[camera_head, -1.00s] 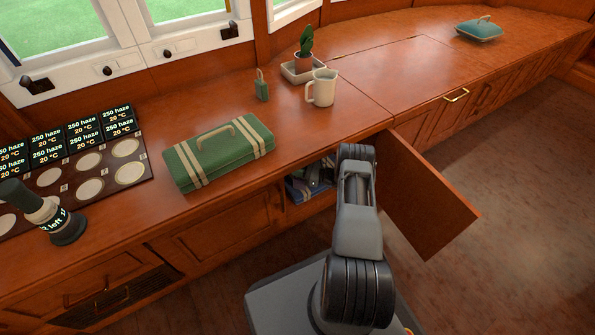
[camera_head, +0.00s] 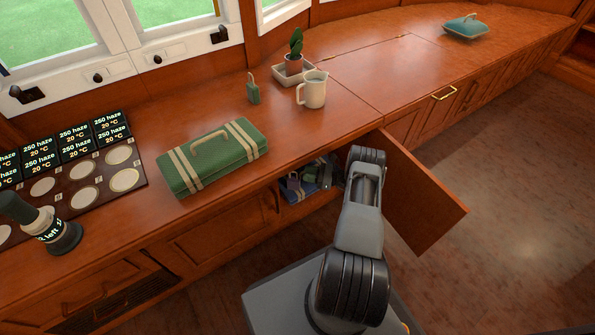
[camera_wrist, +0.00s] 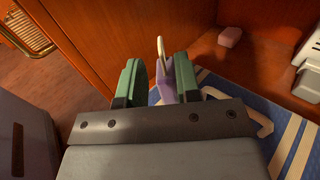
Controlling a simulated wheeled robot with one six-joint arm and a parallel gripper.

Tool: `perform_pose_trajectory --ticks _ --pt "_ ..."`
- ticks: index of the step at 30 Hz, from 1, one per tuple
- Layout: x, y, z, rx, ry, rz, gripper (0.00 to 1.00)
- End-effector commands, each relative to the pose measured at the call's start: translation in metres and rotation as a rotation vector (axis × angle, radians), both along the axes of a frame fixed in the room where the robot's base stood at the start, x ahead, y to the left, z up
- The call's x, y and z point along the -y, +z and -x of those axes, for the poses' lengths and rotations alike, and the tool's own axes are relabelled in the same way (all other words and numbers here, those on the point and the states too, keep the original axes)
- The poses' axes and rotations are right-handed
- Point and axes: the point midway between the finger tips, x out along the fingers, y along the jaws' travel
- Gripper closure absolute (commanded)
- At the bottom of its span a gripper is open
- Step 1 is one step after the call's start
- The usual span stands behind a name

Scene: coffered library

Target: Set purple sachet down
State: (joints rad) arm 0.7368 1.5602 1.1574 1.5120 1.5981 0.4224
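The purple sachet (camera_wrist: 165,88), with a cream loop on top, is between the green fingertips of my gripper (camera_wrist: 159,80) in the wrist view. It sits close against the right finger, and a narrow gap shows between it and the left finger. The fingers stand apart. The sachet's lower part is hidden by my gripper, so I cannot tell what its base touches. In the head view my gripper reaches into the open cupboard under the counter, and a small purple patch (camera_head: 293,181) shows there.
The open cupboard door (camera_head: 415,195) stands right of my arm. A pinkish block (camera_wrist: 230,36) and a white object (camera_wrist: 306,68) are deeper in the cupboard. On the counter are a green striped case (camera_head: 212,157), a cream mug (camera_head: 314,91) and a potted plant (camera_head: 294,62).

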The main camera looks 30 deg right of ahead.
Motion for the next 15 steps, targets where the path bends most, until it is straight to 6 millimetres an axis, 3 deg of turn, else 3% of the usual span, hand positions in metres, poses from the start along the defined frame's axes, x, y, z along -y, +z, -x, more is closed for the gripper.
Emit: perform_pose_trajectory --ticks 6,15 --pt "0.024 0.0 0.019 0.0 -0.002 0.0 0.69" --pt "0.034 0.0 0.028 -0.001 0.001 -0.001 0.69"
